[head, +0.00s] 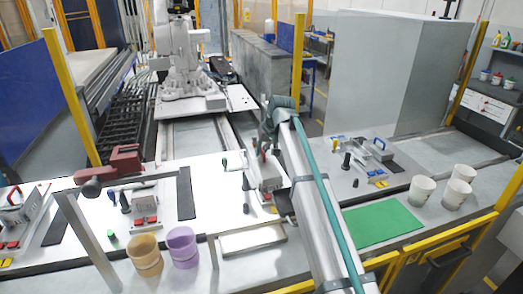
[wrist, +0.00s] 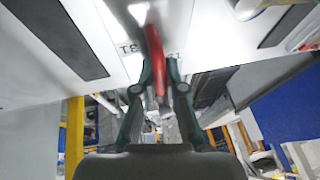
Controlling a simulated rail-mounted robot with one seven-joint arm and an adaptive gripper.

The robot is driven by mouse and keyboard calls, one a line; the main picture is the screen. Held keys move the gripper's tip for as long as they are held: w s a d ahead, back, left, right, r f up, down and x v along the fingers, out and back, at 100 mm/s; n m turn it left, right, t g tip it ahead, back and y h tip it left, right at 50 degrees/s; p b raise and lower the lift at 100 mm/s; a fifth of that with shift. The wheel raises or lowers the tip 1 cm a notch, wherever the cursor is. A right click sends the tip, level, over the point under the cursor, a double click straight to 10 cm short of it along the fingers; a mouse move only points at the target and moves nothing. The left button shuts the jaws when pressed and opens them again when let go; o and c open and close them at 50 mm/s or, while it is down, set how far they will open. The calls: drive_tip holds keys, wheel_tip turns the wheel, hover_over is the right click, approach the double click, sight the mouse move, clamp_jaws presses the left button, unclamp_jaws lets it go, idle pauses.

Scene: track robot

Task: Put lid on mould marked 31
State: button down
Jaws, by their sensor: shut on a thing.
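My gripper is shut on a red handle (wrist: 155,50), with its fingertips (wrist: 158,75) on either side of it in the wrist view. The lid body under the handle cannot be made out clearly there. In the wrist view a mark (wrist: 126,47) that looks like 31, turned around, shows on the white surface left of the handle. A second mark (wrist: 266,42) to the right is unclear. In the head view my arm reaches over a grey-white block (head: 268,174) in the middle of the table. My wrist partly hides it, and I cannot tell whether lid and mould touch.
A mould station with red parts (head: 146,203) stands left of a dark strip (head: 186,194). Tan (head: 144,256) and purple (head: 183,247) cups, a white tray (head: 252,239), a green mat (head: 383,223) and white cups (head: 422,190) are in front.

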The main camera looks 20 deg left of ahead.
drive_tip(key=c, duration=1.2)
unclamp_jaws()
